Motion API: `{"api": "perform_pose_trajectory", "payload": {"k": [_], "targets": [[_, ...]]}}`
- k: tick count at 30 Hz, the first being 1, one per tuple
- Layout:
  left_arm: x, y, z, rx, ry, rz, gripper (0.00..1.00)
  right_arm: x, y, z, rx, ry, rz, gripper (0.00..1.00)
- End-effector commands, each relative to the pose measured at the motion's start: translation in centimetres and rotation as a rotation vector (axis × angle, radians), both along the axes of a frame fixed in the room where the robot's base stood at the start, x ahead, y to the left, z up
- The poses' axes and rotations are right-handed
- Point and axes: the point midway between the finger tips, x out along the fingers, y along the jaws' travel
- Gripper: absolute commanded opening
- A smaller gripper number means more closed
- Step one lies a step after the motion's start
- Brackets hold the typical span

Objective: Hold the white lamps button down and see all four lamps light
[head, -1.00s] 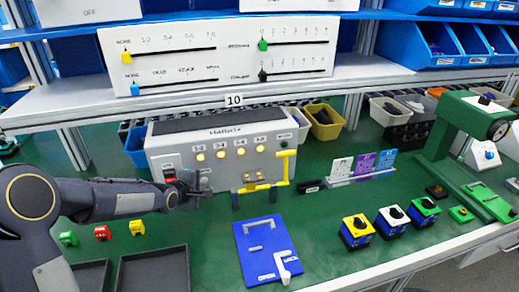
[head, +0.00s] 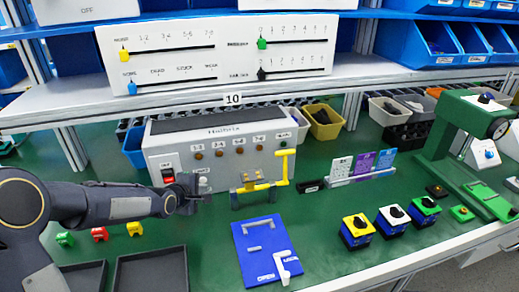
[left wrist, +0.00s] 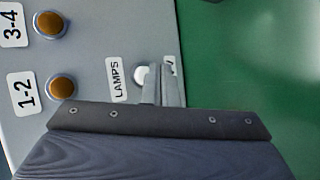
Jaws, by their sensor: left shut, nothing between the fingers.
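The grey test box (head: 165,148) stands on the green bench, with a row of lamps on its front. The lamps are dark amber and unlit, such as the 1-2 lamp (head: 198,155) and the 7-8 lamp (head: 260,148). In the left wrist view the 1-2 lamp (left wrist: 61,87) and 3-4 lamp (left wrist: 50,23) are also unlit. The white lamps button (left wrist: 139,77) shows beside its LAMPS label. My left gripper (left wrist: 163,88) is shut and empty, its tips right beside the button; I cannot tell whether they touch it. In the head view it is at the box's lower left (head: 204,186). My right gripper is out of view.
A red switch (head: 168,174) is on the box left of my gripper. A yellow handle (head: 284,168) sticks out at the box's right. A blue fixture (head: 255,262) lies in front. Small coloured clips and dark trays (head: 150,272) lie below my left arm.

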Motion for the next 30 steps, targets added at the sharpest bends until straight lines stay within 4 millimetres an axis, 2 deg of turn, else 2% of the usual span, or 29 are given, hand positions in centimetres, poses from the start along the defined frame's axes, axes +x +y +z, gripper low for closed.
{"api": "perform_pose_trajectory", "payload": {"k": [5,18,30], "targets": [[-0.6,-0.2,-0.1,0.000,-0.001,-0.001,0.00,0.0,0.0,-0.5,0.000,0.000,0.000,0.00],[-4.5,-1.3,-0.1,0.000,0.001,-0.001,0.00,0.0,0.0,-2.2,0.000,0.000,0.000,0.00],[-4.9,-1.3,0.2,0.004,0.000,-0.001,0.00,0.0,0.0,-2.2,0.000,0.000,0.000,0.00]]}}
